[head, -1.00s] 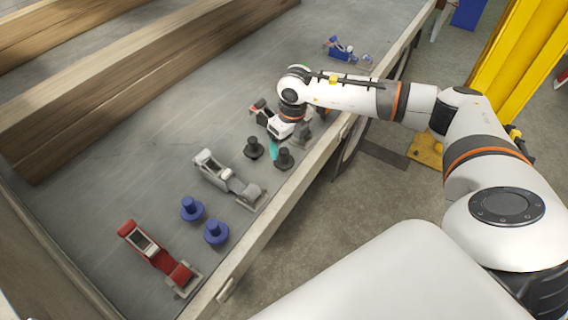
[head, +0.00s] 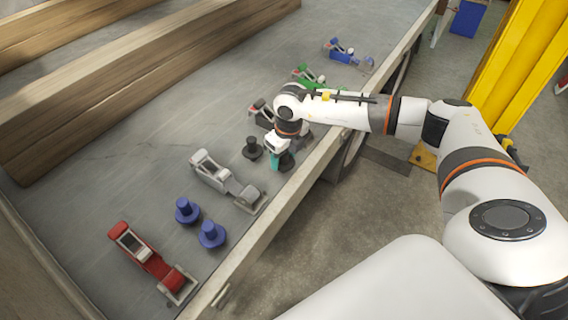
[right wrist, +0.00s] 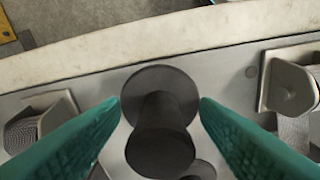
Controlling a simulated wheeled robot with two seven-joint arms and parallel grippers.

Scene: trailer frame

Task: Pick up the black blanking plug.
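My right gripper (head: 276,160) is over the trailer frame's grey bed, at the black blanking plug (head: 288,161) nearer the edge, which it partly hides. In the right wrist view this plug (right wrist: 160,118), with a round flange and upright stem, stands between the two teal fingers. The fingers are open, with a gap on each side of the stem. Another black plug (head: 252,148) stands just left of the gripper; in the right wrist view a dark round part (right wrist: 202,169) shows behind the first plug. My left gripper is not in view.
A grey clamp (head: 222,177), two blue plugs (head: 187,211) and a red clamp (head: 148,255) lie to the left. A green clamp (head: 306,76) and a blue clamp (head: 341,50) lie farther back. A pale rail (head: 262,232) edges the bed; wooden beams (head: 130,75) lie behind.

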